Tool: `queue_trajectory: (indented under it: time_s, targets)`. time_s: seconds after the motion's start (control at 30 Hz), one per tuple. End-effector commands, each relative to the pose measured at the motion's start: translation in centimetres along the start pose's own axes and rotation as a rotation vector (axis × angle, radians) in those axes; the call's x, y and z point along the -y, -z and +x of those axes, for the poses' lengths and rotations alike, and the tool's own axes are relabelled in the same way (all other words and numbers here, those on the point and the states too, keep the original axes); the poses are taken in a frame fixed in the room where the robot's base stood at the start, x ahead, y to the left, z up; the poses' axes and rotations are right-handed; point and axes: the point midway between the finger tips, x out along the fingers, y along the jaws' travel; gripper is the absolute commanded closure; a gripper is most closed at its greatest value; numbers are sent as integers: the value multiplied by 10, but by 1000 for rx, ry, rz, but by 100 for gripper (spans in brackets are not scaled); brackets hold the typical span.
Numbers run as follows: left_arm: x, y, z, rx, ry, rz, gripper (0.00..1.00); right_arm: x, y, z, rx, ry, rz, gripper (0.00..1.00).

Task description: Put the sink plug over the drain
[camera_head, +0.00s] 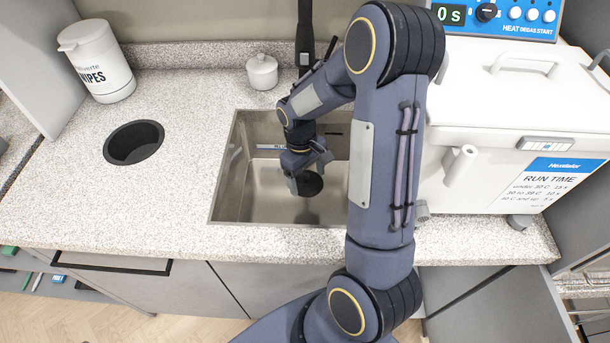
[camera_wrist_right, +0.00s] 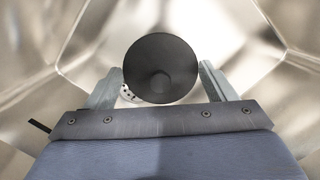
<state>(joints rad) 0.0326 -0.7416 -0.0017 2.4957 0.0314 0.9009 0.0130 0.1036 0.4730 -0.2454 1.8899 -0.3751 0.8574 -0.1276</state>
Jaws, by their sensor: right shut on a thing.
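The sink plug (camera_head: 310,185) is a dark round disc with a small raised knob in its middle. My right gripper (camera_head: 306,177) is shut on it and holds it inside the steel sink (camera_head: 232,190). In the right wrist view the plug (camera_wrist_right: 160,68) sits between the two grey fingers. A small bit of the pale, holed drain (camera_wrist_right: 128,93) shows past the plug's lower left edge; the plug hides the rest. I cannot tell how high the plug is above the sink floor. My left gripper is not in view.
My right arm covers the sink's right part. A black faucet (camera_head: 304,35) stands behind it, with a small white lidded jar (camera_head: 262,72) beside it. A wipes tub (camera_head: 97,62) and a round counter hole (camera_head: 134,142) are left. A white bath unit (camera_head: 500,120) stands right.

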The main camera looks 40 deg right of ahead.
Motion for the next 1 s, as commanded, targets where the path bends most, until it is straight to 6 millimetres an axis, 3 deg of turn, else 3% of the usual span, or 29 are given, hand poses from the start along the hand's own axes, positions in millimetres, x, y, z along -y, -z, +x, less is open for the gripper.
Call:
queue_trajectory:
  time_s: [0.2, 0.4, 0.67, 0.9, 1.0]
  targets:
    - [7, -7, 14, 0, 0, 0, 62, -36, 46, 23, 0, 0, 2, 45]
    - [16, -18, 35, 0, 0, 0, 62, -53, 72, 56, 0, 1, 1, 45]
    - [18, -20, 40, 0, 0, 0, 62, -61, 83, 66, 0, 1, 0, 45]
    - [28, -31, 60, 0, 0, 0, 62, -64, 92, 101, 1, 1, 0, 45]
    - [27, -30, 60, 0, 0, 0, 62, -64, 92, 101, -1, 1, 0, 45]
